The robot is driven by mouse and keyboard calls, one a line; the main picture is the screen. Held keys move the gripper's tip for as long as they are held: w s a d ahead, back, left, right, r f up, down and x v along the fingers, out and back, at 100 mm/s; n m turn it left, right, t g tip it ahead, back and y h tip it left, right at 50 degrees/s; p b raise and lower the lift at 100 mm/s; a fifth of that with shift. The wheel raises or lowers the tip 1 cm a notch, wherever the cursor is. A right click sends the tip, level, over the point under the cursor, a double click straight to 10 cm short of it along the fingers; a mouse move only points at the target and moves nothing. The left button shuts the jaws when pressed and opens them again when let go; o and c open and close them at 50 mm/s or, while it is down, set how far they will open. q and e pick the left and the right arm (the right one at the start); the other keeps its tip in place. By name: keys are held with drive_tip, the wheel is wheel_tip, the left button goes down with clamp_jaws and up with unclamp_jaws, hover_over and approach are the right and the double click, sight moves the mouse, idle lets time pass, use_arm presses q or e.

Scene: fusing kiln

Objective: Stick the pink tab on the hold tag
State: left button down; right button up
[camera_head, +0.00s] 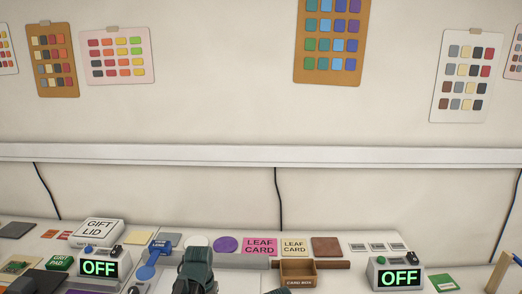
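I cannot make out a small pink tab or a tag marked hold. The one clearly pink thing is a flat card reading LEAF CARD (260,246), lying near the back of the bench. A dark grey-green jointed part (196,268), which looks like part of my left arm, rises at the bottom edge left of centre. Its fingers cannot be made out, and it hides the bench behind it. No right gripper can be recognised.
A cream LEAF CARD (294,246) lies beside the pink card. A wooden card box (298,281) stands in front. Two OFF displays (99,268) (400,278) flank the middle. A white GIFT LID box (98,231) and green GIFT PAD (60,262) are at left.

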use_arm(q)
drive_tip(key=shift+f+b, duration=0.85)
idle(0.8)
idle(0.5)
wheel_tip(320, 180, up, 7)
drive_tip(key=p, duration=0.7)
drive_tip(key=shift+s+d, duration=0.2)
drive_tip(key=s+d+m+y, duration=0.1)
drive_tip(key=s+d+m, duration=0.2)
drive_tip(key=s+d, duration=0.7)
drive_tip(key=s, duration=0.4)
drive_tip(key=shift+w+r, duration=0.1)
drive_tip(key=shift+w, duration=0.05)
